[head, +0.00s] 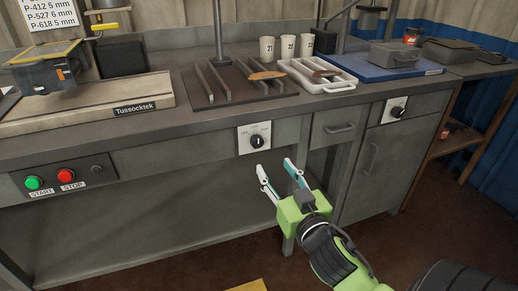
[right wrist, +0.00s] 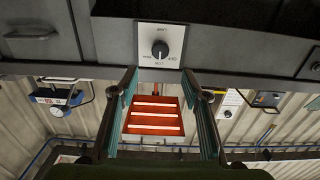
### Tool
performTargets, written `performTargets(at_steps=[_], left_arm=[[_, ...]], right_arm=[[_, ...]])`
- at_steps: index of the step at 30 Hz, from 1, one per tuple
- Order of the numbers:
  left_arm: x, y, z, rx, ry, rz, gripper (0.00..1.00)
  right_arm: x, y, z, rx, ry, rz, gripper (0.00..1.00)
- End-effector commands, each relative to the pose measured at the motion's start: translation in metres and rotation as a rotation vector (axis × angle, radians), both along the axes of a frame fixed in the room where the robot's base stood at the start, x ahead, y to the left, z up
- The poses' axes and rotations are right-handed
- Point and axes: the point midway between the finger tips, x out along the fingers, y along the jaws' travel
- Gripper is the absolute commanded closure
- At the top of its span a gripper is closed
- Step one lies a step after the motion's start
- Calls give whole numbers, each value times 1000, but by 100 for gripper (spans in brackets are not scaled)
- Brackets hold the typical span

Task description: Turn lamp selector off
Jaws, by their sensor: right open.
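A white selector plate (head: 250,138) with a round black knob (head: 257,142) is on the bench front, left of a drawer. A second white plate with a black knob (head: 397,112) is on the cabinet front further right. My right gripper (head: 276,166) is open and empty, just below and right of the first plate, apart from it. In the right wrist view a selector knob (right wrist: 160,49) shows at top centre, beyond the open fingertips (right wrist: 165,80). My left gripper is out of view.
A green button (head: 33,183) and a red button (head: 66,176) are on the bench front at left. A drawer handle (head: 341,128) sticks out right of the first plate. Mugs (head: 286,46) and trays (head: 318,78) stand on the bench top. Space under the bench is open.

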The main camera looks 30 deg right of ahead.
Motion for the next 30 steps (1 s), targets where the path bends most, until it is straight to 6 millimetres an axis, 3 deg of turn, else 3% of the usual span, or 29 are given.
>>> performTargets(at_steps=[12,18,30], left_arm=[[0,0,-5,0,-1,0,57],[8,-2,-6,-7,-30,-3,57],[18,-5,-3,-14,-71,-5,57]], right_arm=[[79,-19,1,-4,-1,1,57],[108,-26,0,-3,0,1,57],[123,-29,0,-1,2,1,57]])
